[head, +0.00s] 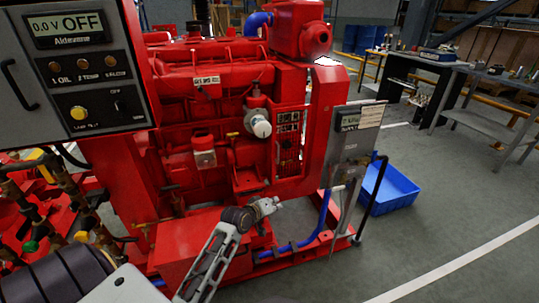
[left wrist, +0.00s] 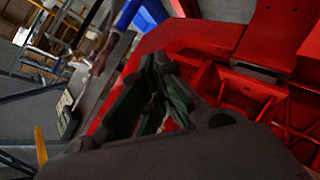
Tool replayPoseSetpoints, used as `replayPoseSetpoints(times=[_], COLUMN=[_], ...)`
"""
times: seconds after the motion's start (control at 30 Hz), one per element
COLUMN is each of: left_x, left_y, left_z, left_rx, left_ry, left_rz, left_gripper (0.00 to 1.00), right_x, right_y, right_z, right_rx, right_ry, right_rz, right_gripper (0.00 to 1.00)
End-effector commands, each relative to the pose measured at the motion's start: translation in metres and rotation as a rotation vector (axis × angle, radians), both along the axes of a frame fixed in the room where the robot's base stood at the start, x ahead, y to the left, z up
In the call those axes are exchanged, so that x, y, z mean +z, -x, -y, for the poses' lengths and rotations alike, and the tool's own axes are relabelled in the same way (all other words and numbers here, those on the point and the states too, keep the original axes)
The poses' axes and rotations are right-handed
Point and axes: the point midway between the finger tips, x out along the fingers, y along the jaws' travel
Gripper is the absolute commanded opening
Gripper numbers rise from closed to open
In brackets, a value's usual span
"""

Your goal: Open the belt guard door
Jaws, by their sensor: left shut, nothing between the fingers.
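The red diesel pumpset fills the middle of the head view. At its right end stands a tall red housing (head: 333,110), which looks like the belt guard. A red panel with small openings (head: 289,140) is beside it, and I cannot tell which part is the door. No open gap shows. My left gripper (head: 272,205) is low in front of the engine, below that panel and apart from it. Its dark fingers fill the middle of the left wrist view (left wrist: 160,95), shut and empty, with red frame parts behind. My right gripper is not seen.
A grey control box (head: 75,65) reading OFF stands close at the upper left. A grey panel (head: 350,140) on a stand and a blue bin (head: 390,187) are to the right. Workbenches (head: 430,75) stand behind. Floor at the lower right is clear.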

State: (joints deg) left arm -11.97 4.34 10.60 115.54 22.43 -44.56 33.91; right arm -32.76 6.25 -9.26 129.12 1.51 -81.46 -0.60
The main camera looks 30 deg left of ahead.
Motion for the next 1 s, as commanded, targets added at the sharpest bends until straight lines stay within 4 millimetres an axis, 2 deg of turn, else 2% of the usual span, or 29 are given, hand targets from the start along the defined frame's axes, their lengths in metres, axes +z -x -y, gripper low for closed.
replayPoseSetpoints(times=[0.03,0.2,0.4,0.53,0.7,1.0], left_x=[0.009,0.041,0.073,0.086,0.093,0.093], left_y=[-0.013,-0.046,-0.071,-0.078,-0.08,-0.08], left_z=[-0.013,-0.057,-0.111,-0.137,-0.15,-0.151], left_rx=[0.046,0.197,0.353,0.42,0.455,0.456], left_ry=[0.055,0.255,0.481,0.583,0.64,0.641], left_rz=[0.048,0.209,0.391,0.477,0.522,0.525], left_gripper=[0.0,0.0,0.0,0.0,0.0,0.0], right_x=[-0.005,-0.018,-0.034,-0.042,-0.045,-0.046], right_y=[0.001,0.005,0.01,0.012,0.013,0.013], right_z=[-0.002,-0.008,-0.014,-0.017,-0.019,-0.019], right_rx=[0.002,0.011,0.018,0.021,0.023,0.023], right_ry=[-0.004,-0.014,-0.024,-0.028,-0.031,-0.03], right_rz=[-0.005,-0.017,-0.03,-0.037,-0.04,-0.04], right_gripper=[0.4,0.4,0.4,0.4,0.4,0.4])
